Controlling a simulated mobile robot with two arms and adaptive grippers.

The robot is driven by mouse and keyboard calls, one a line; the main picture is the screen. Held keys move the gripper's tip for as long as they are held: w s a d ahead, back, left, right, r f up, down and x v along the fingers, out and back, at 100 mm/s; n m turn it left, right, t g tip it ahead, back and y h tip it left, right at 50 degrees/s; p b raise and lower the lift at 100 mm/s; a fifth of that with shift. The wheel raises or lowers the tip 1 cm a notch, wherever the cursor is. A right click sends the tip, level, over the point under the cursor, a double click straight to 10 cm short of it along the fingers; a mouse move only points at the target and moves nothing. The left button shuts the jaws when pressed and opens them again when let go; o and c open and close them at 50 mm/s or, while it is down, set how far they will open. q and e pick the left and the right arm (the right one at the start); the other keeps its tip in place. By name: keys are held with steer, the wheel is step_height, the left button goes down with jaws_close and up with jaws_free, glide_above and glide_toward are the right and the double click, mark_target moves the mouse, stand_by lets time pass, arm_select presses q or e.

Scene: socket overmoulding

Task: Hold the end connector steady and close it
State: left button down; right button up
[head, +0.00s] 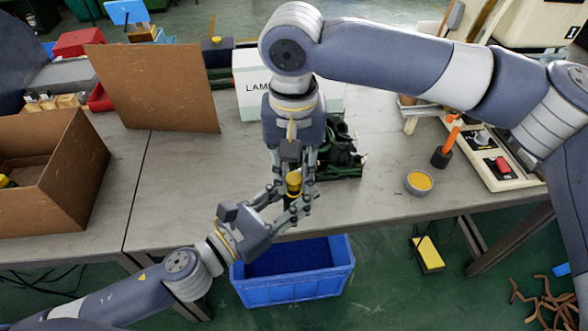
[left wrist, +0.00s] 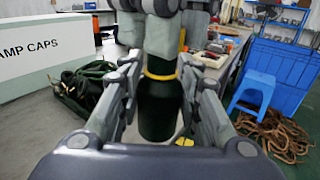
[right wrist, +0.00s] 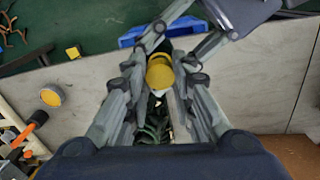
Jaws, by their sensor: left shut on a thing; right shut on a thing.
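The end connector is a dark cylinder with a yellow cap (head: 293,180), held upright above the front edge of the table. My left gripper (head: 291,205) comes in from the front left and is shut on the dark body, which shows between its fingers in the left wrist view (left wrist: 158,108). My right gripper (head: 296,178) points down from above and is shut on the yellow cap, which also shows in the right wrist view (right wrist: 160,73). A yellow ring (left wrist: 158,75) shows at the top of the dark body. Whether the cap sits fully down is hidden by the fingers.
A blue bin (head: 292,288) stands on the floor below. Dark green cable parts (head: 342,152) lie behind the grippers, near a white lamp caps box (head: 250,72). A small pot with yellow contents (head: 419,181) and a switch panel (head: 492,158) are at right. The left table middle is clear.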

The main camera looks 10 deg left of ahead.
steer(key=shift+f, duration=0.6)
steer(key=m, duration=1.2)
steer(key=shift+m, duration=0.4)
steer(key=m, duration=0.3)
steer(key=shift+m, duration=0.3)
steer(key=o, duration=0.7)
steer(key=shift+c, duration=0.2)
